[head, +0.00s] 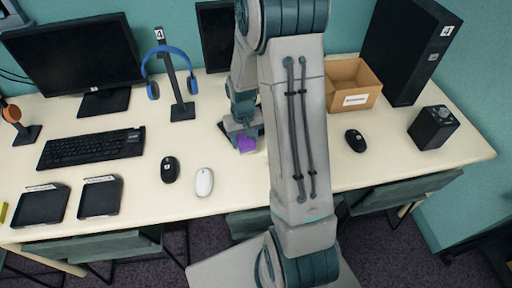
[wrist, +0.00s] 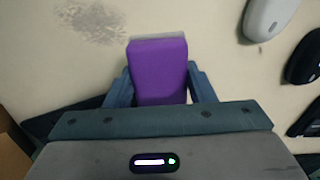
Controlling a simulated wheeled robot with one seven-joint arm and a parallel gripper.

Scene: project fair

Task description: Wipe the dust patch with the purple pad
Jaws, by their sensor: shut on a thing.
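The purple pad (wrist: 158,72) is held between the two fingers of my gripper (wrist: 160,88), which is shut on it. In the head view the pad (head: 246,144) shows below my gripper (head: 243,138), at or just above the desk top; I cannot tell if it touches. The dust patch (wrist: 92,20) is a grey speckled smudge on the cream desk. It lies ahead and to the left of the pad in the wrist view, apart from it. In the head view I cannot make out the patch, which my arm probably hides.
On the desk (head: 235,185), a white mouse (head: 204,182) and a black mouse (head: 169,169) lie left of my gripper. A headphone stand (head: 181,110) is behind left. An open cardboard box (head: 353,88) and another black mouse (head: 355,140) are right of my arm.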

